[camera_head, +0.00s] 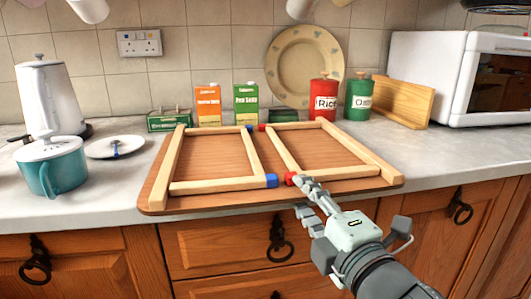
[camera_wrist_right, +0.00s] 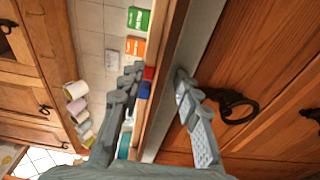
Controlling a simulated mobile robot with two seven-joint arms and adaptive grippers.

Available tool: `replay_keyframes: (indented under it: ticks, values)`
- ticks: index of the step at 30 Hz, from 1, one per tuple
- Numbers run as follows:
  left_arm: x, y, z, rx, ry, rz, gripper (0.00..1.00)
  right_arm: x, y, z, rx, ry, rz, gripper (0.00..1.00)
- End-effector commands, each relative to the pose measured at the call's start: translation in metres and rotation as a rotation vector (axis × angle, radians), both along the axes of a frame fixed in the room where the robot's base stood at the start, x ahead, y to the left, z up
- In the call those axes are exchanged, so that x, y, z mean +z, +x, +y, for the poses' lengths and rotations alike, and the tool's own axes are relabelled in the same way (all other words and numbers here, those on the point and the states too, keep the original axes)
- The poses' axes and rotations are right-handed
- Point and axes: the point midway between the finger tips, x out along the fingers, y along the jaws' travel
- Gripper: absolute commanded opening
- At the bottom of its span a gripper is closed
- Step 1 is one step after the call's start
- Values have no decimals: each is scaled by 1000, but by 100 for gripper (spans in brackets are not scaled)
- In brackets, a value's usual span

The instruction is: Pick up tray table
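The tray table (camera_head: 258,195) is a flat brown wooden board lying on the counter. Two pale wooden frames lie on it, a left one (camera_head: 218,186) with blue corners and a right one (camera_head: 345,173) with red corners. My right gripper (camera_head: 304,196) is at the middle of the tray's front edge, beside the red corner. Its fingers are apart, one above the tray and one lower, in front of the counter edge. In the right wrist view, the open gripper (camera_wrist_right: 157,76) has the tray's edge (camera_wrist_right: 166,55) between its fingers; contact is unclear. My left gripper is not in view.
A teal pot (camera_head: 52,167), white kettle (camera_head: 52,95) and small plate (camera_head: 114,147) stand left of the tray. Cartons (camera_head: 246,105), red (camera_head: 323,100) and green (camera_head: 358,101) canisters stand behind it. A microwave (camera_head: 430,78) is at right. Cabinet handles (camera_head: 280,240) project below the counter.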

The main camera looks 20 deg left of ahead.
Motion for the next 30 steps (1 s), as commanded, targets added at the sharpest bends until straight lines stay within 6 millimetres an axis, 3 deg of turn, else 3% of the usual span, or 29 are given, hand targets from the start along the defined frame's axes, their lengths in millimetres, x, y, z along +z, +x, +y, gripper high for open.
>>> replay_keyframes:
  ticks: [5,13,30]
  values:
    - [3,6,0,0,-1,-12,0,0,0,0,0,0,0,33]
    - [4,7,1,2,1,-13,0,0,0,0,0,1,1,0]
    - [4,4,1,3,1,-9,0,4,-1,0,2,5,-7,0]
